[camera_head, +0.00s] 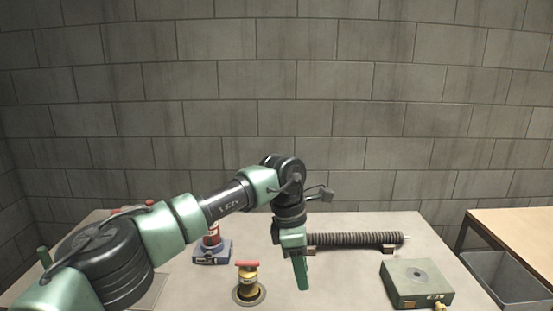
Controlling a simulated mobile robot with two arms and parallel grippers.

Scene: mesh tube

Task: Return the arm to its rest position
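My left arm comes in from the left and bends down over the table. My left gripper (301,275) points down near the middle of the table, seen from the side, so its finger gap is hidden. A dark ribbed tube (358,240) lies level just right of and behind the gripper. Its left end is hidden by the gripper, and I cannot tell whether they touch. My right arm and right gripper are not in view.
A brass fitting with a red top (248,284) stands left of the gripper. A blue block with a red part (212,254) is behind it. A green box (417,284) sits at the right. A grey bin (508,279) and wooden table (520,228) stand beyond the right edge.

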